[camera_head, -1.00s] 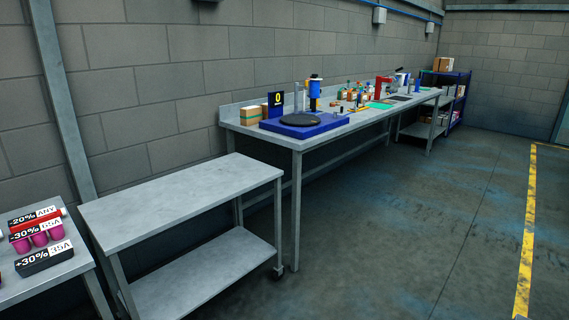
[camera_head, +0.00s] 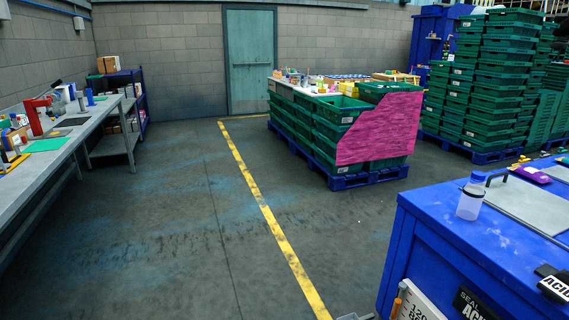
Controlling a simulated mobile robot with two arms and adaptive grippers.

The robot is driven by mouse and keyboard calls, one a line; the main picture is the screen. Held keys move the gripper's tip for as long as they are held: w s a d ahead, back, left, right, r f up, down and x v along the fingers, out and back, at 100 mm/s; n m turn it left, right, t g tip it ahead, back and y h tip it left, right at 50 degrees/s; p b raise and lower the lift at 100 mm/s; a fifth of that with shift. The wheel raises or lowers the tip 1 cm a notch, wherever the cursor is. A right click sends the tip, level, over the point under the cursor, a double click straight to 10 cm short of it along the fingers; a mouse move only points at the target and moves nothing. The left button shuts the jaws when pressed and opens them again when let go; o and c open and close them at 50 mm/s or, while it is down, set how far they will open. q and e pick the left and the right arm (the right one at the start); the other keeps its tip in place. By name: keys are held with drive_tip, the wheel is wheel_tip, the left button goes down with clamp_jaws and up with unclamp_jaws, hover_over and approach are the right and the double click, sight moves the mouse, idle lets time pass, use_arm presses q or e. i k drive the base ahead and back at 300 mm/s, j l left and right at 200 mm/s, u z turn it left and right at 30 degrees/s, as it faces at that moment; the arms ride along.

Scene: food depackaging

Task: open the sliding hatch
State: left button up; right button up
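A blue cabinet (camera_head: 424,218) stands at the lower right, cut off by the picture edges. A flat light-grey panel (camera_head: 532,204) lies on its top, with a dark handle (camera_head: 497,175) at its left end. This looks like the sliding hatch. No opening shows beside the panel, and its right part is out of view.
A clear jar with a blue lid (camera_head: 470,201) stands left of the panel. A pallet of green crates (camera_head: 318,130) stands mid-floor, with taller crate stacks (camera_head: 482,85) behind. A workbench (camera_head: 50,165) runs along the left. The floor between is clear.

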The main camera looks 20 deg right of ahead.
sight(546, 212)
drive_tip(key=i+z, duration=0.3)
drive_tip(key=z, duration=0.15)
drive_tip(key=i+j+z, duration=0.25)
drive_tip(key=z, duration=0.25)
drive_tip(key=i+j+z, duration=0.2)
drive_tip(key=z, duration=0.25)
drive_tip(key=i+j+z, duration=0.15)
drive_tip(key=j+z, duration=0.35)
drive_tip(key=i+j+z, duration=0.15)
drive_tip(key=j+z, duration=0.15)
drive_tip(key=z, duration=0.15)
